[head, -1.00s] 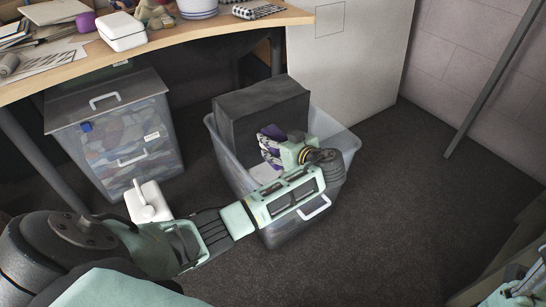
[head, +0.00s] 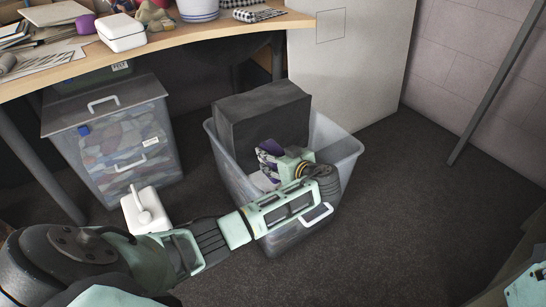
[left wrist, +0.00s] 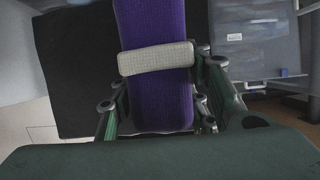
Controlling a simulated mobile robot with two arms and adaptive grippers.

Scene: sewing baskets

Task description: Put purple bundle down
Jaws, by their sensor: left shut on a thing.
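The purple bundle (left wrist: 152,103) fills the middle of the left wrist view, a purple knit cloth with a pale band around it. My left gripper (left wrist: 155,112) is shut on it, with fingers on both sides. In the head view the left gripper (head: 278,162) is inside the open top of a clear plastic bin (head: 345,150), and only part of the bundle shows past it. I cannot tell whether the bundle touches anything below. My right gripper is not in view; only a bit of that arm shows at the lower right.
A dark grey box (head: 265,117) stands in the bin's back left part, close to the bundle. A lidded clear bin (head: 120,140) full of cloth stands left, with a white handled object (head: 146,210) before it. A wooden desk (head: 170,42) overhangs behind. Carpet to the right is free.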

